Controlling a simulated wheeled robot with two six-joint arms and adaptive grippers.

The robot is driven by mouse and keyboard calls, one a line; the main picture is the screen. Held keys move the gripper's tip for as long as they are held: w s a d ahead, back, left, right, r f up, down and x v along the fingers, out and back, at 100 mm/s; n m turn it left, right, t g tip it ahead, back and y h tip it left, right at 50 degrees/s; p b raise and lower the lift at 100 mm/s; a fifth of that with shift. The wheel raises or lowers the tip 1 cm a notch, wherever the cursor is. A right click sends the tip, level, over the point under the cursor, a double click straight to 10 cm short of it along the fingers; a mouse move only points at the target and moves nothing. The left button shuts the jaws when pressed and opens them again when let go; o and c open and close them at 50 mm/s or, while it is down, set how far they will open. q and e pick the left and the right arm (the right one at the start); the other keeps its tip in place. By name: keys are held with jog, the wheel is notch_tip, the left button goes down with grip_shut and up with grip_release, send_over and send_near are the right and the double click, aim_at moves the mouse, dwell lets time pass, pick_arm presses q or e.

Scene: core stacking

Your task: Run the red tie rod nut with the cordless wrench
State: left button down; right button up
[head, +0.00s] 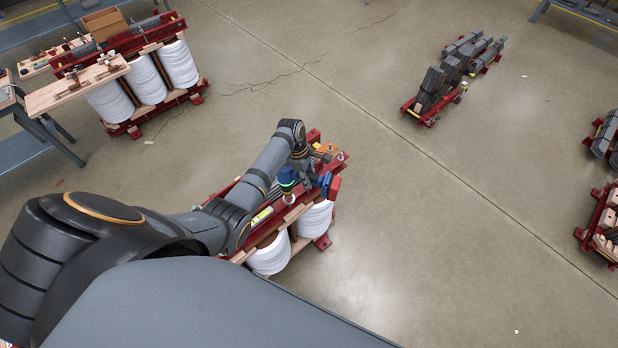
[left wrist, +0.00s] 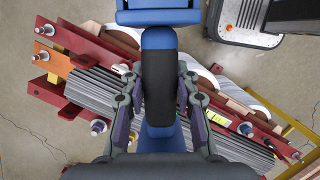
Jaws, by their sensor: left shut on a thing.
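My left gripper (head: 306,166) is shut on the cordless wrench, with its fingers on both sides of the black grip. The wrench (left wrist: 160,85) is blue and black and fills the middle of the left wrist view. In the head view its blue head with a bright green ring (head: 288,177) points down at a bolt end on the core's red clamp (head: 262,213). Whether it touches is too small to tell. Bolt ends with nuts (left wrist: 98,127) show along the red beams in the left wrist view. I cannot tell which nut is the red one. My right gripper is out of view.
The core has white coils (head: 270,256) below its clamp. Another coil assembly (head: 145,80) stands at the back left beside a blue-grey bench (head: 25,150). Dark stacked cores (head: 435,90) stand at the back right, with more at the right edge. The floor (head: 430,230) between is clear.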

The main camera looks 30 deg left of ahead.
pick_arm(q)
jog(key=shift+w+r, duration=0.1)
jog(key=shift+r, duration=2.5)
